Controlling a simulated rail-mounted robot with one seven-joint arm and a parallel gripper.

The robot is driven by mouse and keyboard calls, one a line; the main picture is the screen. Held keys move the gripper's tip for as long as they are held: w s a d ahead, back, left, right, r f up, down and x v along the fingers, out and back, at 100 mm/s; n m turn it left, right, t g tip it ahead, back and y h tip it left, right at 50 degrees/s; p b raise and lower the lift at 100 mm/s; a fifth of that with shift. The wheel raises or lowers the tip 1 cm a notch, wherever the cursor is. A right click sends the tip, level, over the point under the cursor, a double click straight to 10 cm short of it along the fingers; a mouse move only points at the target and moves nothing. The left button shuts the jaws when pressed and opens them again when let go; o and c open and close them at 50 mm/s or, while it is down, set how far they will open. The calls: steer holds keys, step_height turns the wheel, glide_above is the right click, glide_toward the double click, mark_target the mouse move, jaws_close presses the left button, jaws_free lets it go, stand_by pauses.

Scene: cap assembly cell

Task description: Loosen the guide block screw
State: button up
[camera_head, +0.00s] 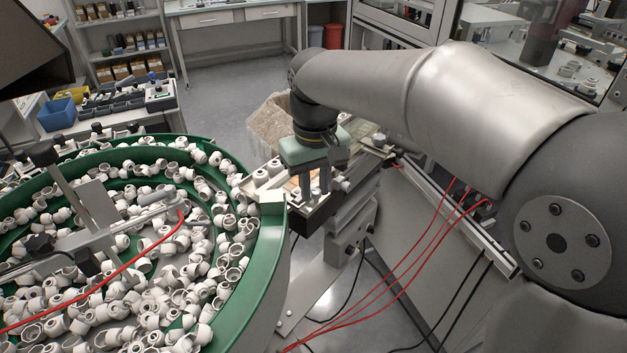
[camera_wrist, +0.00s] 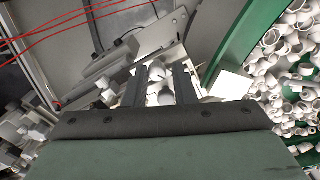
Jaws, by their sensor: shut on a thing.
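My gripper (camera_head: 315,186) points down at the outlet track beside the green bowl. In the wrist view, the two dark fingers of my gripper (camera_wrist: 160,72) stand on either side of a small pale rounded piece, which looks like the guide block screw (camera_wrist: 160,90). The fingers are shut on it. The guide block is hard to tell apart from the pale track parts (camera_wrist: 150,48) around the fingers. In the head view, the fingers hide the screw. A small pale knob (camera_head: 345,184) sticks out just right of the fingers.
The green bowl feeder (camera_head: 270,250) full of white caps stands close on the left. White caps (camera_head: 262,178) lie on the track by my gripper. Red hoses (camera_head: 425,250) run below my arm. A clear bin (camera_head: 270,125) stands behind.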

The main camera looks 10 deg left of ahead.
mark_target(317, 191)
steer(key=n, duration=0.4)
steer(key=n+p, duration=0.1)
steer(key=n, duration=0.1)
steer(key=shift+w+d+r, duration=0.15)
steer(key=shift+w+d, duration=0.05)
steer(key=shift+d, duration=0.05)
steer(key=n+p, duration=0.1)
steer(key=n, duration=0.4)
steer(key=shift+n, duration=0.4)
jaws_close()
steer(key=shift+s+f, duration=0.15)
steer(key=shift+f, duration=0.1)
stand_by(0.5)
steer(key=o, duration=0.9)
jaws_free()
steer(key=shift+c, duration=0.2)
steer(key=shift+a+r, duration=0.1)
step_height(317, 191, up, 17)
steer(key=shift+r, duration=0.15)
